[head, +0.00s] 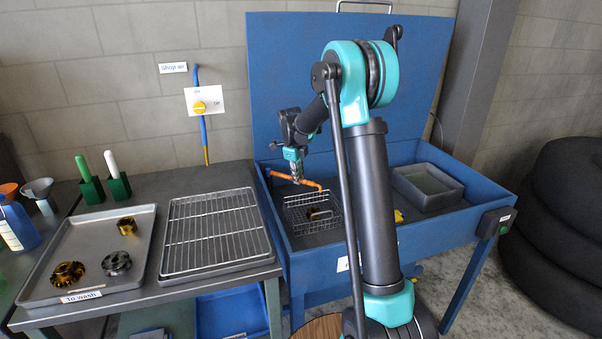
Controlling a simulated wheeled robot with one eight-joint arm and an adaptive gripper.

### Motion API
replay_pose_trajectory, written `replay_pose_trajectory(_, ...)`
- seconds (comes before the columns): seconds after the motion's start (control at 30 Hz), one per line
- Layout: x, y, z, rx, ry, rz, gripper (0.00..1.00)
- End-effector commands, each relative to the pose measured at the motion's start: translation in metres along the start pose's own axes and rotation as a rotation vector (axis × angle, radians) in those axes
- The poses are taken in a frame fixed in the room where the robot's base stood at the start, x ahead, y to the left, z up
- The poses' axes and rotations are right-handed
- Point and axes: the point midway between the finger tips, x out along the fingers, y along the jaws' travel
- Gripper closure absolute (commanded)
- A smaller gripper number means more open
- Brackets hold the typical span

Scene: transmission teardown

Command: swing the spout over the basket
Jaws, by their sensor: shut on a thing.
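The orange spout (311,184) rises at the left inside edge of the blue wash tub (418,218) and reaches right, its tip at the back of the wire basket (331,202). My gripper (297,176) points down at the spout's arm and is shut on it; the fingers are small here and partly overlap the spout. The basket sits in the tub with a dark and brass-coloured part (314,214) inside it. My arm hides the tub's middle.
A grey bin (428,190) stands in the tub's right side. On the left bench are a wire rack (213,231) and a "To wash" tray (99,236) with several gears. The tub's blue lid (290,70) stands open behind my arm. Tires (560,210) are stacked at right.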

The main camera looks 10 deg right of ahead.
Motion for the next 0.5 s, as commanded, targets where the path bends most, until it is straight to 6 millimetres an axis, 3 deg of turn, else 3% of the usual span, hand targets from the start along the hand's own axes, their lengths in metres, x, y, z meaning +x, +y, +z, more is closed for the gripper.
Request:
replay_pose_trajectory(0.2, -0.004, 0.017, 0.002, 0.116, 0.024, 0.0, 1.0)
replay_pose_trajectory(0.5, -0.005, 0.027, 0.004, 0.191, 0.037, 0.0, 1.0)
